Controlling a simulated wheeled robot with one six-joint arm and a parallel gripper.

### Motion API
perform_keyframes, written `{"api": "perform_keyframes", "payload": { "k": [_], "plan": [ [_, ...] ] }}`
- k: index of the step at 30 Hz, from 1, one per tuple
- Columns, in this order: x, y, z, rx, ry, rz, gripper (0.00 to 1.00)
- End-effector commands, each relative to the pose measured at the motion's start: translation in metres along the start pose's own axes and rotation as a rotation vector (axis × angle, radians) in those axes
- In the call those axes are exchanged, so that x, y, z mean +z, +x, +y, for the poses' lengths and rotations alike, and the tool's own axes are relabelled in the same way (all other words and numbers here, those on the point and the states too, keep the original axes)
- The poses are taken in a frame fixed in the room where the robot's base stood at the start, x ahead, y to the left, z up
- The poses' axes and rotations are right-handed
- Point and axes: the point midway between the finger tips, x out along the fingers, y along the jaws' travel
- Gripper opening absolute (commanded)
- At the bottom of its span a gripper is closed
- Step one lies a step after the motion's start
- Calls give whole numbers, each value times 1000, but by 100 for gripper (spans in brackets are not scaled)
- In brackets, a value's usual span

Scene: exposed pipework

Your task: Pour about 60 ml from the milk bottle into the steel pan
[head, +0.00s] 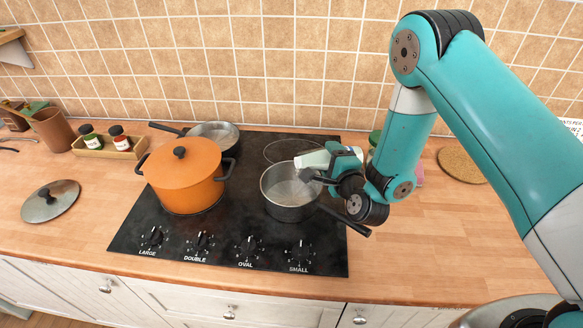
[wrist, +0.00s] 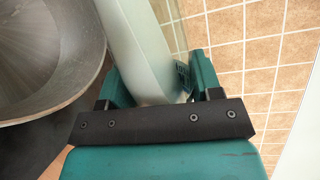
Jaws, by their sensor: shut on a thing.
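The milk bottle (head: 318,158), pale white, is held tipped far over, close to level, with its left end above the steel pan. My gripper (head: 338,168) is shut on the bottle, at the right side of the pan's rim. The steel pan (head: 288,212) stands on the front right of the hob, its handle pointing to the lower right. In the wrist view the bottle (wrist: 138,45) lies between the fingers of my gripper (wrist: 160,85), and the pan (wrist: 85,75) is at the left. The bottle's mouth and any milk stream cannot be made out.
An orange lidded pot (head: 183,178) stands left of the steel pan on the black hob (head: 225,225). Another pan (head: 215,134) is behind it. A spice tray (head: 110,148) and a loose lid (head: 50,201) lie left. A cork mat (head: 459,163) lies right; the counter before it is clear.

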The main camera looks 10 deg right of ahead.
Motion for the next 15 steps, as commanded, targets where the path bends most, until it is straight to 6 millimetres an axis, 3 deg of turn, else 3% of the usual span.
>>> {"api": "perform_keyframes", "payload": {
  "k": [15],
  "plan": [
    [1,0,-4,-3,-39,5,20]
  ]
}}
